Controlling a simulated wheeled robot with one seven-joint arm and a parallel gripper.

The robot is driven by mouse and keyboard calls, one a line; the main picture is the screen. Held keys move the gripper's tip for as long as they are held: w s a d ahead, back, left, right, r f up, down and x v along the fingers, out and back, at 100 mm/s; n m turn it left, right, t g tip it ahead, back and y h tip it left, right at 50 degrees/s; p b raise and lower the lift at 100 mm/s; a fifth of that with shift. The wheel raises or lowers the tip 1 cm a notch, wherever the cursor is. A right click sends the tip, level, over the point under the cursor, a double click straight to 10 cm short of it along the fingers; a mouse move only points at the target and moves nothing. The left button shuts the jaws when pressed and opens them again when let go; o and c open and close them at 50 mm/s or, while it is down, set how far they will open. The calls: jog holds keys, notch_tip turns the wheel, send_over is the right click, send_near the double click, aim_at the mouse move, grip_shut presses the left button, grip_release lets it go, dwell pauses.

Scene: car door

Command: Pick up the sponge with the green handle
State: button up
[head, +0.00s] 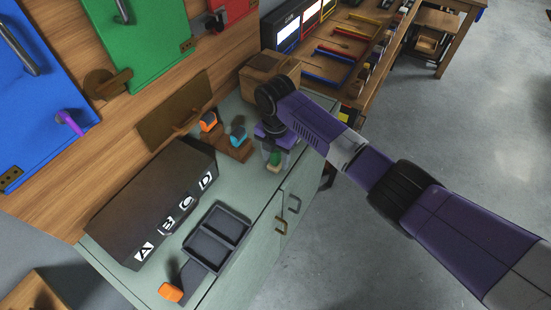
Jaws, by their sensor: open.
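The sponge with the green handle (275,158) stands on the grey-green counter near its front edge. Only its small green part shows clearly; the rest is partly hidden. My gripper (273,147) is purple and black and points down right above the green handle. It is open, and its fingers look to be at or around the handle. I cannot tell whether they touch it.
A blue-handled piece (238,137) and an orange one (208,122) stand to the left. A cardboard box (268,70) is behind. A black lettered case (152,205), a dark tray (217,238) and another orange item (171,292) occupy the counter's near end.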

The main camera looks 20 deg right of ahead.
grip_shut()
jog(key=shift+r, duration=0.1)
notch_tip(320, 180, up, 20)
dwell(0.6)
